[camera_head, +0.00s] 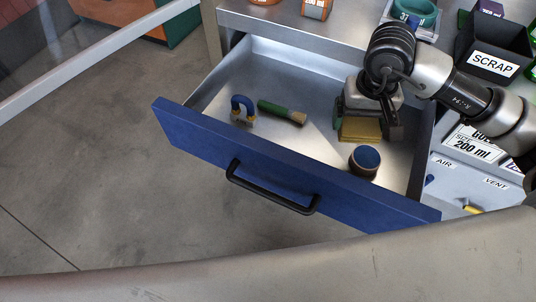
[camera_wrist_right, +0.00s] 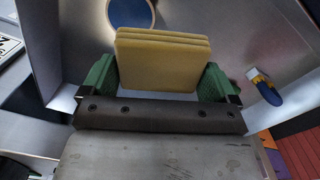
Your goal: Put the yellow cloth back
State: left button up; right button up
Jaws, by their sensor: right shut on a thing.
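The yellow cloth (camera_head: 361,130) is a folded block held low in the open drawer, near its right side. It also shows in the right wrist view (camera_wrist_right: 157,62) between the green fingers. My right gripper (camera_head: 360,120) is shut on the cloth, reaching down from above. I cannot tell whether the cloth touches the drawer floor. The blue-fronted drawer (camera_head: 290,172) is pulled open, with a black handle. My left gripper does not show.
In the drawer, a round blue-topped tin (camera_head: 364,160) stands near the cloth. A green-handled brush (camera_head: 282,112) and a blue horseshoe-shaped piece (camera_head: 242,108) lie to the left. The drawer walls stand close on the right. A SCRAP bin (camera_head: 493,62) stands on the worktop.

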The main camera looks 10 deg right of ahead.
jog(key=w+a+f, duration=0.2)
jog(key=a+f, duration=0.1)
jog(key=a, duration=0.1)
jog(key=p, duration=0.1)
send_over(299, 143)
jog(key=f, duration=0.3)
jog(key=shift+s+d+f, duration=0.15)
jog(key=shift+d+f, duration=0.05)
jog(key=shift+f, duration=0.1)
jog(key=shift+a+f, duration=0.2)
notch_tip(299, 143, down, 4)
jog(key=shift+f+p, duration=0.1)
jog(key=shift+p, duration=0.35)
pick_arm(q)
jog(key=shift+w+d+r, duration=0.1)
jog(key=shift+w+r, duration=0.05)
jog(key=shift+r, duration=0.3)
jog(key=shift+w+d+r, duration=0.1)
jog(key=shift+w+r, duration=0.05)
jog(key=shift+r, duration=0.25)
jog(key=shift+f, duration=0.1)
pick_arm(e)
jog(key=shift+f+b, duration=0.15)
jog(key=shift+b, duration=0.15)
jog(key=o, duration=0.6)
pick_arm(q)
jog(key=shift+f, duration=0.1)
